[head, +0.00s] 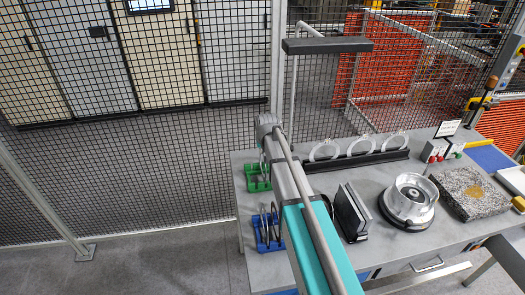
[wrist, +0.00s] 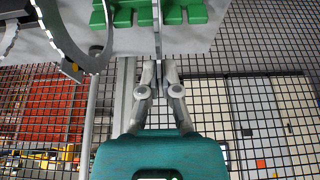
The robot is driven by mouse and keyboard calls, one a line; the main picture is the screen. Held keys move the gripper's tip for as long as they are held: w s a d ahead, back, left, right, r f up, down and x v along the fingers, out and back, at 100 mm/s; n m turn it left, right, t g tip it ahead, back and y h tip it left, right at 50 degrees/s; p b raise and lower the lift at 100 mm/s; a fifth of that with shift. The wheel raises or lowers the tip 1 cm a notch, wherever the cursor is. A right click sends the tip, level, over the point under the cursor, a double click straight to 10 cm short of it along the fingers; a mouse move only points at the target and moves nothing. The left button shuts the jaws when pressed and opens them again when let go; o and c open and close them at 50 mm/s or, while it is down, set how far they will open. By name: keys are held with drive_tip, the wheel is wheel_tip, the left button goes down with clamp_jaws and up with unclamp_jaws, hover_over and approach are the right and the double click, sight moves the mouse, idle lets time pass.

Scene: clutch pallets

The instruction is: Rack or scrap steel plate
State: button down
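The green rack (wrist: 185,12) is at the top of the wrist view, and it shows in the head view (head: 257,186) at the table's left edge. My gripper (wrist: 159,66) points at it, with its fingertips closed together on a thin steel plate (wrist: 157,35) seen edge-on. The plate's far end is at a slot of the green rack; how deep it sits I cannot tell. A blue rack (head: 262,246) with steel plates stands nearer along the same edge. A large toothed ring plate (wrist: 66,42) shows at the wrist view's upper left.
A black rack (head: 375,162) holds 3 ring plates at the back. A dark plate stand (head: 352,215), a round metal clutch housing (head: 412,190) and a granite block (head: 450,190) fill the middle and right. Button boxes (head: 436,152) stand behind. Mesh fencing (head: 150,170) encloses the left and back.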

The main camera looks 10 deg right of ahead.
drive_tip(key=shift+f, duration=0.3)
drive_tip(key=c, duration=0.7)
unclamp_jaws()
drive_tip(key=shift+r, duration=0.1)
wheel_tip(320, 180, up, 8)
drive_tip(key=p, duration=0.7)
drive_tip(key=shift+p, duration=0.4)
drive_tip(key=shift+s, duration=0.1)
idle(0.3)
